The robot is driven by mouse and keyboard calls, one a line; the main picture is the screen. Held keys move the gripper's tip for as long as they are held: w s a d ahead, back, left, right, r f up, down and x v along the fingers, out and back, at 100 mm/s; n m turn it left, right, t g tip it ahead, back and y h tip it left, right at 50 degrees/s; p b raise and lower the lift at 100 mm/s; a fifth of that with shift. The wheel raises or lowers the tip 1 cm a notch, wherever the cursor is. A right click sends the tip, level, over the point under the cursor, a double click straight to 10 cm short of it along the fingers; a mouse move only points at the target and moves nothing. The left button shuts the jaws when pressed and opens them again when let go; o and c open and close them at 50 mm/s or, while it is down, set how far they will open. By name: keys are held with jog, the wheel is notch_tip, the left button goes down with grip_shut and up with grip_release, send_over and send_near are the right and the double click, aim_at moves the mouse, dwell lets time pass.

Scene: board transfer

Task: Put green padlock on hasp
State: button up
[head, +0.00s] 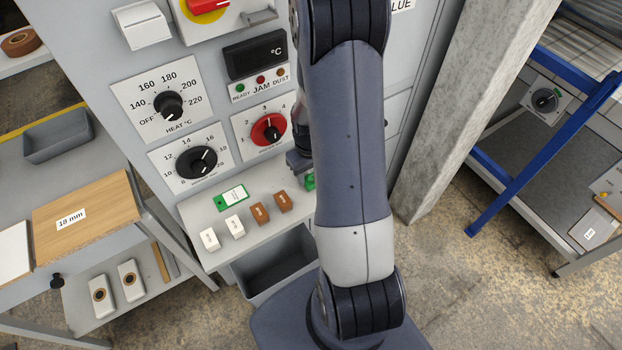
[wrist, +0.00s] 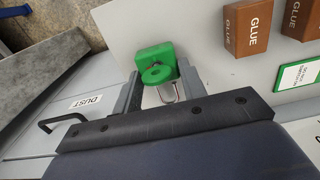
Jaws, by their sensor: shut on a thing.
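The green padlock (wrist: 155,62) is between the two fingers of my gripper (wrist: 162,84) in the wrist view, close to the pale shelf. My gripper is shut on it, with the metal shackle towards the palm. In the head view only a small green part of the padlock (head: 310,181) shows beside my arm, which hides most of the gripper. I cannot tell whether the padlock still touches the shelf. A small grey bracket (head: 262,17), perhaps the hasp, sits right of the red switch (head: 207,5) on its yellow plate, at the top of the panel.
The shelf (head: 205,212) holds brown glue blocks (head: 260,213), white blocks (head: 235,226) and a green-and-white tag (head: 231,196). Knobs (head: 168,105) and a display (head: 255,53) are on the panel above. A grey bin (head: 262,280) is below. A concrete pillar (head: 440,120) stands right of the cabinet.

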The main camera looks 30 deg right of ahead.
jog(key=shift+r+p, duration=1.7)
jog(key=shift+r, duration=1.1)
jog(key=shift+s, duration=0.1)
